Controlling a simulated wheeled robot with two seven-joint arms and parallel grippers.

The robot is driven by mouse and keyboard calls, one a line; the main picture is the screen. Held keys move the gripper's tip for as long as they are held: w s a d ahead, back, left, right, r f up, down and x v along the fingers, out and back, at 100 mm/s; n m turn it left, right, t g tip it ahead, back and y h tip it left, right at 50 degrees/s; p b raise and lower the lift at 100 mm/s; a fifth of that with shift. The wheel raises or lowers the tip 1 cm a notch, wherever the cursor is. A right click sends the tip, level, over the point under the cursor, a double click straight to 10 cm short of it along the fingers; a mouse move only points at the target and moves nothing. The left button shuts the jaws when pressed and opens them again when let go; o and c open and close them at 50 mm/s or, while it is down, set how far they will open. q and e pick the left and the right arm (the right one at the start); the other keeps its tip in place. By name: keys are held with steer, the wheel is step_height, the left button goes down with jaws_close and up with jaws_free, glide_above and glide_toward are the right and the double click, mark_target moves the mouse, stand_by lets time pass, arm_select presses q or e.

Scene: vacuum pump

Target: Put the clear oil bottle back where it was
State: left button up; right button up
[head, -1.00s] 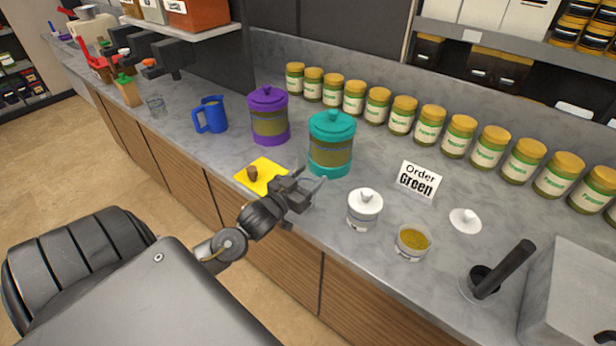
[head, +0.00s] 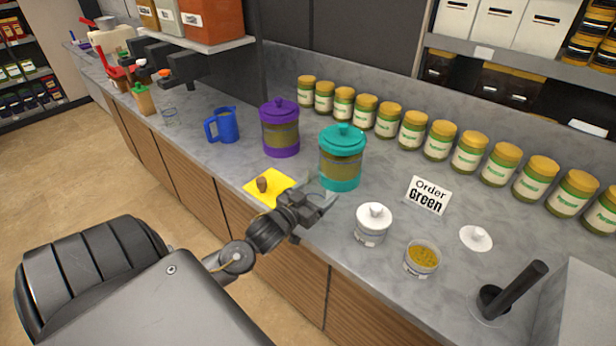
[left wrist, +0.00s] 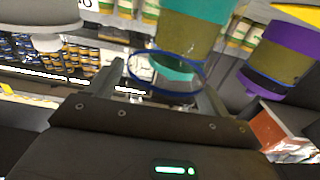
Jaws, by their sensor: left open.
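My left gripper (head: 318,203) is open over the counter's front edge, just in front of the teal-lidded canister (head: 340,172). In the left wrist view, a clear round vessel with a blue rim (left wrist: 165,90) shows between the fingers; I cannot tell whether they touch it. A small bottle with a green cap and tan contents (head: 144,101) stands far left on the counter, beside a clear glass (head: 170,118). I cannot tell which of these is the clear oil bottle. My right gripper is not in view.
A yellow mat (head: 268,188) with a small brown item lies left of the gripper. A purple canister (head: 281,133), blue jug (head: 222,127), white-lidded jar (head: 373,224) and open bowl (head: 421,260) stand nearby. Several yellow-lidded jars line the back. A sign (head: 428,196) stands right.

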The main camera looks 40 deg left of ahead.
arm_select(q)
steer(key=s+b, duration=0.3)
steer(key=s, duration=0.9)
steer(key=shift+d, duration=0.15)
